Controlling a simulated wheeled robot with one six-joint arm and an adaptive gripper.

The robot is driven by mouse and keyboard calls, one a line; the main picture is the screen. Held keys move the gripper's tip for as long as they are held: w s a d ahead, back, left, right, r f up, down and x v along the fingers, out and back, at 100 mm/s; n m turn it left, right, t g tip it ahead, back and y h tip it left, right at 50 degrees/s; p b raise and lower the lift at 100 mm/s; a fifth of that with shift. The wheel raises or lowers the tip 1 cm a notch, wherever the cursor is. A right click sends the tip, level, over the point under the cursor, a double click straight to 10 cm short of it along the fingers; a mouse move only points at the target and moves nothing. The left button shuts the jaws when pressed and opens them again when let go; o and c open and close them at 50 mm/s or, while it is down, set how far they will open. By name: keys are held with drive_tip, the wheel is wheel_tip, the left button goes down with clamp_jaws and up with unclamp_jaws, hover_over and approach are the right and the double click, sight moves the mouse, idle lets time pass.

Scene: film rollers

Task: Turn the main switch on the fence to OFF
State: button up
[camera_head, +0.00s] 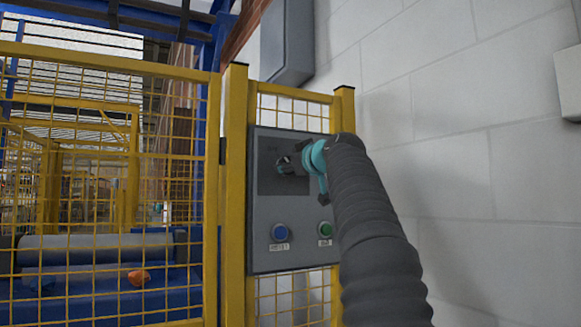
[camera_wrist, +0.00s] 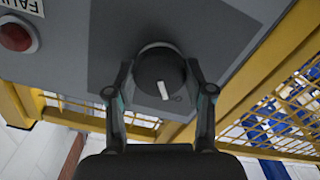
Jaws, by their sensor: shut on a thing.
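The grey control panel (camera_head: 292,210) is mounted on the yellow fence. The main switch is a dark round knob (camera_wrist: 158,68) with a white pointer mark, shown up close in the wrist view. The pointer is near a small round printed mark on the panel, which is too blurred to read surely. My gripper (camera_wrist: 160,74) is shut on the knob, one finger on each side. In the head view my gripper (camera_head: 290,164) is at the dark switch plate (camera_head: 268,185), and it partly hides the knob.
Below the switch are a blue button (camera_head: 279,232) and a green button (camera_head: 325,229). A red lamp or button (camera_wrist: 15,37) with a partly cut-off label shows in the wrist view. Yellow posts (camera_head: 235,200) flank the panel. A white block wall (camera_head: 460,90) stands at right.

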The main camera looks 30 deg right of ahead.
drive_tip(key=o, duration=1.2)
drive_tip(key=shift+c, duration=0.2)
drive_tip(key=shift+s, duration=0.1)
drive_tip(key=s, duration=1.1)
drive_tip(key=shift+s+d, duration=0.2)
drive_tip(key=shift+s, duration=0.2)
